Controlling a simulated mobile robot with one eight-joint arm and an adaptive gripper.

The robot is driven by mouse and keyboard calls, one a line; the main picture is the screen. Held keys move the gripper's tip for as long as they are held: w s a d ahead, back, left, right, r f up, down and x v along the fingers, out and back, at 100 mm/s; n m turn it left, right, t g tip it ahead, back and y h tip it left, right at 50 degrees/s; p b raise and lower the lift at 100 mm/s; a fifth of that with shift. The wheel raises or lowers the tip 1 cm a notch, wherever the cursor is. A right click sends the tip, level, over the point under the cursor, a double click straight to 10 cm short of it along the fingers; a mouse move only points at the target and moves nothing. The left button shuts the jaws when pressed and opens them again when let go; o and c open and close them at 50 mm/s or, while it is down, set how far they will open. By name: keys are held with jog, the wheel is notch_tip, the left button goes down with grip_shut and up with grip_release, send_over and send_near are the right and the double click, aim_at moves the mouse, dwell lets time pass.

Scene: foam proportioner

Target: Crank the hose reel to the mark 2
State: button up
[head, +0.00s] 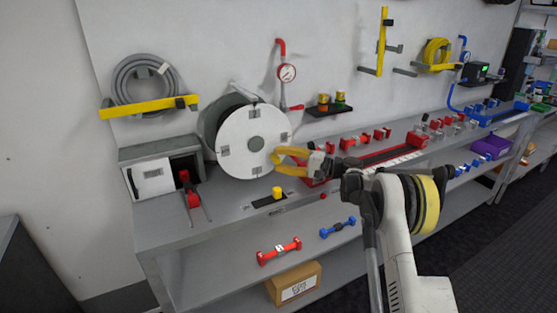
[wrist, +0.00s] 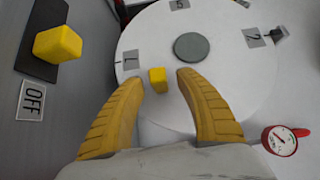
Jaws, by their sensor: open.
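The hose reel shows its round white face (head: 240,135) on the bench in the head view, with a grey hub (wrist: 193,47) in the wrist view. In the wrist view its rim bears the labels 1 (wrist: 130,59), 5 (wrist: 180,5) and 2 (wrist: 254,38). A small yellow crank knob (wrist: 157,75) sits on the face near label 1. My gripper (head: 277,161) is open at the reel's lower right side. In the wrist view its yellow fingertips lie on either side of the knob, with gaps visible. My gripper hides the knob in the head view.
A yellow knob (head: 277,191) on a black plate stands below the reel; its label reads OFF (wrist: 32,99). A grey box (head: 155,178) with a red lever (head: 190,190) is to the left. A red gauge (head: 287,73) hangs above right. Red fittings (head: 382,133) line the bench.

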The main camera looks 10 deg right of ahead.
jog(key=v, duration=1.2)
jog(key=shift+a+r, duration=0.1)
jog(key=s+a+r+n+g+h, duration=0.1)
jog(key=s+a+r+h, duration=0.35)
jog(key=s, duration=0.35)
jog(key=s+a+r+g+h, duration=0.1)
jog(key=s+a+r+h, duration=0.2)
jog(key=s+a+r, duration=0.3)
jog(key=s+d+f+n+h, duration=0.1)
jog(key=s+f+h, duration=0.1)
jog(key=s, duration=0.8)
jog(key=s+d+f+n+h, duration=0.2)
jog(key=s+f+h, duration=0.1)
jog(key=s, duration=0.7)
jog(key=s+d+f+n+t+h, duration=0.1)
jog(key=s+f+h, duration=0.1)
jog(key=s, duration=0.8)
jog(key=shift+s+d+f+h, duration=0.15)
jog(key=shift+s+f+h, duration=0.1)
jog(key=shift+h, duration=0.5)
